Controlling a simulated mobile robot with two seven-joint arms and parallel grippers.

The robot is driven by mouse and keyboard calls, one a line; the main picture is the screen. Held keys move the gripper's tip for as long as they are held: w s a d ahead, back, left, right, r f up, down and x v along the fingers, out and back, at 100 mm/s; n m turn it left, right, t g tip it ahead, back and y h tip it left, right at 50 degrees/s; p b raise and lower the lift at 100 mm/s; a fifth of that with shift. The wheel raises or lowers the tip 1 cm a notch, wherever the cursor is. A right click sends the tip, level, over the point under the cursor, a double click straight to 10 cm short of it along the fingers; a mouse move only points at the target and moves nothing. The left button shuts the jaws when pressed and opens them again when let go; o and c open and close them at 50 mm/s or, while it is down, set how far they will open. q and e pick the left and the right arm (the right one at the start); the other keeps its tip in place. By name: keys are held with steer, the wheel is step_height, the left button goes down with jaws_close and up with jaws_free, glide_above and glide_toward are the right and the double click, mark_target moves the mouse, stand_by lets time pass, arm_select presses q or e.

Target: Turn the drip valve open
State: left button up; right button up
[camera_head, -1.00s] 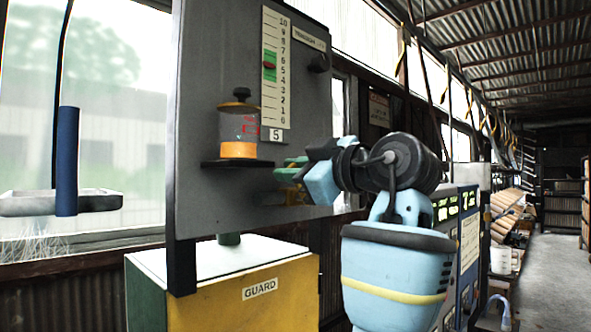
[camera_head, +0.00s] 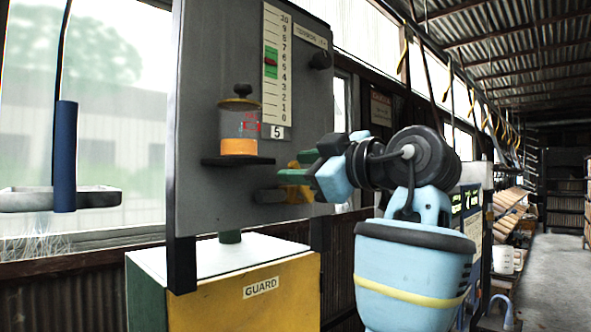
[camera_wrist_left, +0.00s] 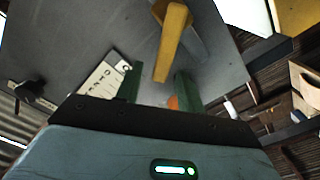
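The drip valve shows a yellow lever (camera_head: 297,178) beside a dark grey cylindrical stub (camera_head: 270,196) on the grey panel, below and right of the jar (camera_head: 238,127) with orange liquid. My left gripper (camera_head: 308,160) is at the lever, its green fingers partly in front of it. In the left wrist view the lever (camera_wrist_left: 172,45) points down toward the gap between the two green fingers (camera_wrist_left: 158,80). The fingers are apart, one on each side of the lever's end; I see no clear contact. My right gripper is in neither view.
The panel (camera_head: 215,60) carries a numbered scale (camera_head: 275,65) with a red pointer and a black knob (camera_head: 320,60). A yellow guard box (camera_head: 245,295) stands below. A blue cylinder (camera_head: 65,155) hangs at the left by a tray (camera_head: 100,200). An aisle runs at the right.

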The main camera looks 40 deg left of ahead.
arm_select(q)
steer(key=d, duration=0.5)
steer(key=shift+s+d+b, duration=0.2)
steer(key=shift+d+b, duration=0.15)
steer(key=shift+d, duration=0.05)
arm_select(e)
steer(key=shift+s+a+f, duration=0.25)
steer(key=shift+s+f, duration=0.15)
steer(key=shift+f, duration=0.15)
arm_select(q)
steer(key=shift+c, duration=0.5)
